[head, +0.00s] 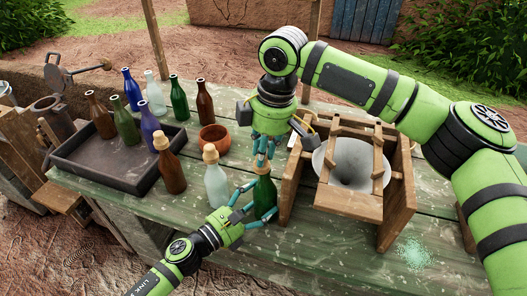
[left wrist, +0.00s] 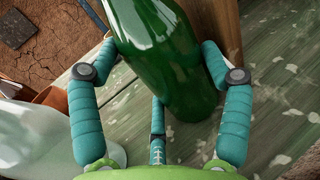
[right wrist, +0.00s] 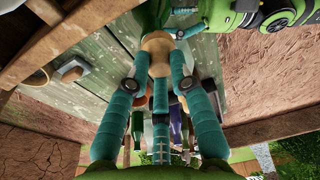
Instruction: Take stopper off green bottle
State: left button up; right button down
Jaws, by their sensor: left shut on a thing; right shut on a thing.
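The green bottle (head: 264,197) stands upright on the table, just left of a wooden stand. It also shows large in the left wrist view (left wrist: 165,60). My left gripper (head: 256,204) is shut around the bottle's body, with teal fingers on both sides. My right gripper (head: 263,157) points down from above, shut at the bottle's top. The tan stopper (right wrist: 157,44) shows between its fingertips in the right wrist view. The fingers mostly hide it in the head view, so I cannot tell whether it is still seated in the neck.
A stoppered clear bottle (head: 215,182) and a stoppered brown bottle (head: 171,172) stand left of the green one. A terracotta bowl (head: 214,139) is behind. A dark tray (head: 78,167) and several bottles are further left. The wooden stand (head: 290,188) holds a grey funnel (head: 353,165).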

jog(key=shift+r, duration=0.65)
jog(key=shift+r, duration=2.05)
pick_arm(q)
jog(key=o, duration=1.7)
jog(key=shift+c, duration=0.2)
